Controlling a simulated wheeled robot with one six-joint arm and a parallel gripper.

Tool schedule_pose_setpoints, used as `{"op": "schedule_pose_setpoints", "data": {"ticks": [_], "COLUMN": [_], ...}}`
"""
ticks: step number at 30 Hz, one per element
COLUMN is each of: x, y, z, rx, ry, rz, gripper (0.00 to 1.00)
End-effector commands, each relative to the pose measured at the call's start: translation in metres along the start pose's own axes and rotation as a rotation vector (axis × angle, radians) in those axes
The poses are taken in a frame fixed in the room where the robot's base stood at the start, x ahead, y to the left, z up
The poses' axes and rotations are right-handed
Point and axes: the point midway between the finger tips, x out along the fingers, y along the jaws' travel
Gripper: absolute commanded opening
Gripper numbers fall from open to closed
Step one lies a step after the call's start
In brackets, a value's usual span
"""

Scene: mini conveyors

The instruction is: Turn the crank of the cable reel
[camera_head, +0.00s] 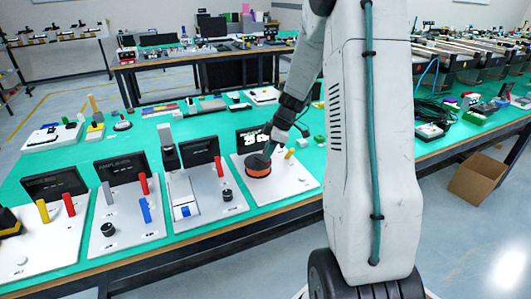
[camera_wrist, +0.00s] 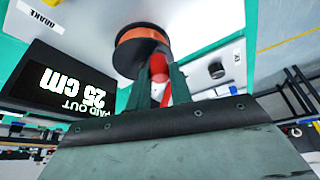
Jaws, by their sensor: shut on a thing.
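The cable reel (camera_head: 257,169), a black drum with an orange-red band, stands on a white panel board at the right end of a row. In the wrist view the reel (camera_wrist: 142,42) is at top centre, just beyond my fingers. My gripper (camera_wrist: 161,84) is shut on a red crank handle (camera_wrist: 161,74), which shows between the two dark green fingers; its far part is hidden. In the head view my gripper (camera_head: 269,149) reaches down over the reel from above. A black display (camera_wrist: 57,88) beside the reel reads "PAID OUT 25 cm".
More panel boards with red, blue and yellow levers stand left of the reel; the nearest has a red lever (camera_head: 219,167). A yellow peg (camera_head: 289,153) is right of the reel. An open cardboard box (camera_head: 481,179) sits on the floor at right.

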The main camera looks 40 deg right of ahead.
Motion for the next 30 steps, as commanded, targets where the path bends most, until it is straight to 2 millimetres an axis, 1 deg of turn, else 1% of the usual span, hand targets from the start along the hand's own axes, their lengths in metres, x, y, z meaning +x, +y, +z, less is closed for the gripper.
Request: {"op": "schedule_pose_setpoints", "data": {"ticks": [6, 12, 18, 30], "x": [-0.0013, -0.0020, -0.0023, -0.0024], "y": [0.0062, 0.0091, 0.0103, 0.0106], "z": [0.0033, 0.0048, 0.0054, 0.0053], "rx": [-0.131, -0.206, -0.240, -0.246], "ry": [-0.001, -0.001, -0.001, -0.001], "rz": [-0.053, -0.085, -0.098, -0.100], "gripper": [0.00, 0.00, 0.00, 0.00]}}
